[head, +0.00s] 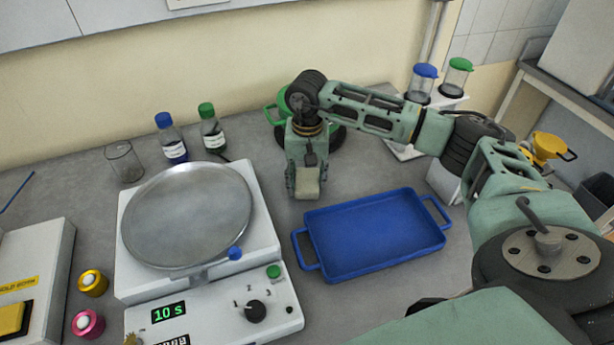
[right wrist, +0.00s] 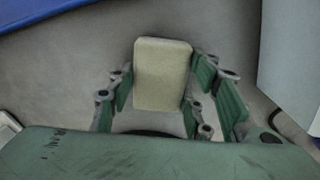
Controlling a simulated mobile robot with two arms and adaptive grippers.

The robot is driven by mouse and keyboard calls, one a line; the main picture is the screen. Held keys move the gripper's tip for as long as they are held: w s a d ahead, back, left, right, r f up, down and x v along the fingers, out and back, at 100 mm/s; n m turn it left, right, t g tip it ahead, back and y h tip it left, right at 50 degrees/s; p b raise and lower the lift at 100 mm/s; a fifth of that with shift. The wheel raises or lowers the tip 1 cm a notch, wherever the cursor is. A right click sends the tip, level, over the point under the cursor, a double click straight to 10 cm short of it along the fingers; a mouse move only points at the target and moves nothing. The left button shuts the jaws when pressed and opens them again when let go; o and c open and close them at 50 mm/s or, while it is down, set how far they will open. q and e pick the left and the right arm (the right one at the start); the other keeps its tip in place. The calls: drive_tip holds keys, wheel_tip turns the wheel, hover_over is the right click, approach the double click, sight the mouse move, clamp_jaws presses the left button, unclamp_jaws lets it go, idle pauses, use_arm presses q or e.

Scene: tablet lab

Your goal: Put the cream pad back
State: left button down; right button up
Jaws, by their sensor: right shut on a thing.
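The cream pad (head: 308,182) is a small pale block held in the jaws of my right gripper (head: 306,190), which points down just beyond the left rear corner of the blue tray. In the right wrist view the pad (right wrist: 162,75) sits between the green fingers, which are shut on it. The pad is over the grey bench; I cannot tell how high. My left gripper is not in view.
The empty blue tray (head: 375,235) is right of the gripper. A white machine (head: 215,315) with a round metal pan (head: 187,213) stands left. A green-handled vessel (head: 272,108) is partly hidden behind my arm. Capped bottles (head: 171,140) stand at the back.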

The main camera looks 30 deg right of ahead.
sight(307, 180)
drive_tip(key=o, duration=1)
drive_tip(key=shift+f, duration=0.1)
drive_tip(key=shift+r+p, duration=0.35)
wheel_tip(307, 180, up, 12)
drive_tip(key=b, duration=0.3)
drive_tip(key=shift+f, duration=0.1)
